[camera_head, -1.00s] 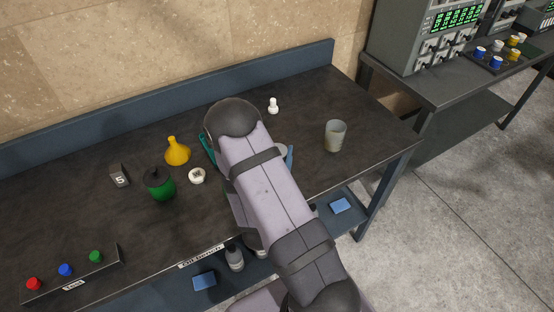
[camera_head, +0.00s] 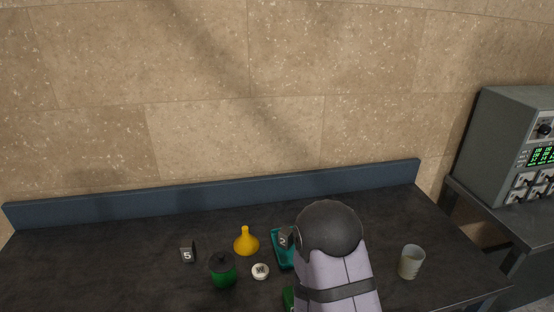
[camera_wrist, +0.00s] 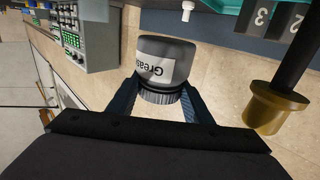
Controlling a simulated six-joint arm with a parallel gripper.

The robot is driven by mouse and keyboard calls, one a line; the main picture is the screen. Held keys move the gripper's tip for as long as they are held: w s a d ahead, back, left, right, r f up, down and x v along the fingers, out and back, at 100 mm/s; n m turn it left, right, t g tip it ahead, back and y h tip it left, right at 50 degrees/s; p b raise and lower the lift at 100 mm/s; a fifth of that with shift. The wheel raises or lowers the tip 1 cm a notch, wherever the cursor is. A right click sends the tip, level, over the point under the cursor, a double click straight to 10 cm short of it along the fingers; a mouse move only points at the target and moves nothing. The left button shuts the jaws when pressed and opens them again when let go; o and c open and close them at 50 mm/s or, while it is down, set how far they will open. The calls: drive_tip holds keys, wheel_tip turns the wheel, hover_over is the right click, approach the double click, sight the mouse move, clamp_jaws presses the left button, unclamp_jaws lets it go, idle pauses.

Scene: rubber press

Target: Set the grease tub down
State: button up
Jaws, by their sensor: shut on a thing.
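In the wrist view, the grease tub (camera_wrist: 165,62) is a dark grey tub with a ribbed lid and a white label that reads "Grease", partly cut off. My gripper (camera_wrist: 161,104) is shut on it, with one blue-grey finger on each side near the lid. The tan wall shows behind the tub. In the head view my arm hides both the gripper and the tub. I cannot tell how high the tub is above the bench (camera_head: 120,270).
On the bench stand a number block (camera_head: 188,252), a dark-lidded green jar (camera_head: 222,272), a yellow funnel (camera_head: 246,243), a white disc (camera_head: 260,271), a teal tray (camera_head: 281,259) and a pale cup (camera_head: 411,262). A brass cylinder (camera_wrist: 275,108) is at right in the wrist view.

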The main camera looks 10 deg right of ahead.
idle(0.3)
drive_tip(key=shift+f+p, duration=0.4)
drive_tip(key=shift+f, duration=4.35)
drive_tip(key=shift+f, duration=0.2)
drive_tip(key=o, duration=1.4)
